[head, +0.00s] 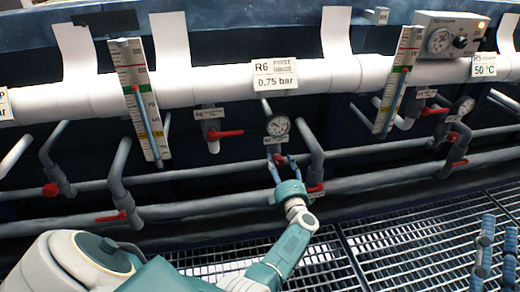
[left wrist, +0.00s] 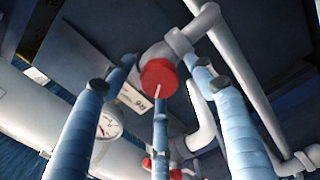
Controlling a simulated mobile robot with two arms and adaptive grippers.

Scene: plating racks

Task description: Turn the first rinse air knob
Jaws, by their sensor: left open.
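The sign "R6 first rinse 0.75 bar" (head: 275,75) hangs on the white pipe in the head view. Below it are a round gauge (head: 278,126) and a small label. My left gripper (head: 281,160) is open just below that gauge, its blue fingers reaching up around a small red knob. In the left wrist view the round red knob (left wrist: 158,78) sits on a grey pipe fitting, between the spread fingertips. Whether any finger touches it I cannot tell. My right gripper (head: 497,232) shows at the lower right, fingers apart and empty.
Red lever handles (head: 225,134) and (head: 111,217) stick out from nearby pipes. Striped level gauges (head: 139,98) and (head: 398,80) flank the R6 sign. A control box (head: 450,36) sits upper right. Grey pipes run close behind my left gripper, above a metal grating (head: 400,240).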

